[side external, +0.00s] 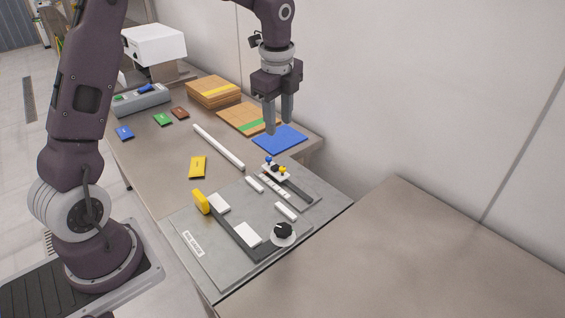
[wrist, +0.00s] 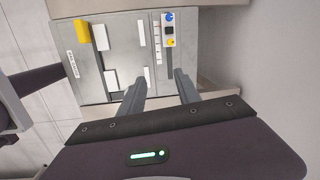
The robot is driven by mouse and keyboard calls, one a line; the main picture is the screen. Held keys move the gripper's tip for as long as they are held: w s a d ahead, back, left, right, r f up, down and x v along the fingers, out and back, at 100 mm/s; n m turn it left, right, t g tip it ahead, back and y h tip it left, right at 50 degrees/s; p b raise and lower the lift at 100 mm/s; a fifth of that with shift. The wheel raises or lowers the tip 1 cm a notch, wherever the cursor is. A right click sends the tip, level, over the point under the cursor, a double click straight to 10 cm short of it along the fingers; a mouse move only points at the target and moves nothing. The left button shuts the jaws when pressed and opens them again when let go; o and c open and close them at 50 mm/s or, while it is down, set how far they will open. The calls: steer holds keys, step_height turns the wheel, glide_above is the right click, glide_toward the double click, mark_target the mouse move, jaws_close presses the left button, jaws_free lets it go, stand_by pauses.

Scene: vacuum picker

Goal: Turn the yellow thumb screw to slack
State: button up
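The yellow thumb screw (side external: 283,170) is a small knob on a white block at the far end of a dark rail on the grey fixture plate (side external: 190,255). It also shows in the wrist view (wrist: 171,42), with a black piece and a blue knob (wrist: 169,17) in line with it. My gripper (side external: 278,128) hangs empty above the bench, higher than the screw and apart from it. In the wrist view its two fingers (wrist: 160,80) stand apart with a clear gap between them.
A larger yellow block (side external: 201,201) and a round white dial with a black knob (side external: 283,234) are on the plate. A blue mat (side external: 279,139) and orange boards (side external: 214,91) lie behind. A white bar (side external: 218,147) and a yellow card (side external: 197,167) lie left. The front-right bench top is clear.

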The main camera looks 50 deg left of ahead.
mark_target(282, 168)
steer(key=w+a+f+m, duration=0.1)
steer(key=f, duration=0.2)
steer(key=w+a+f+m, duration=0.2)
steer(key=f, duration=0.2)
steer(key=w+a+f+m+g+h, duration=0.1)
steer(key=w+f, duration=0.1)
steer(key=f, duration=0.1)
steer(key=shift+w+a+f+m, duration=0.15)
steer(key=shift+a+f+m, duration=0.15)
steer(key=shift+a, duration=0.1)
step_height(282, 168, down, 8)
steer(key=shift+a+r, duration=0.1)
steer(key=shift+r, duration=0.05)
jaws_close()
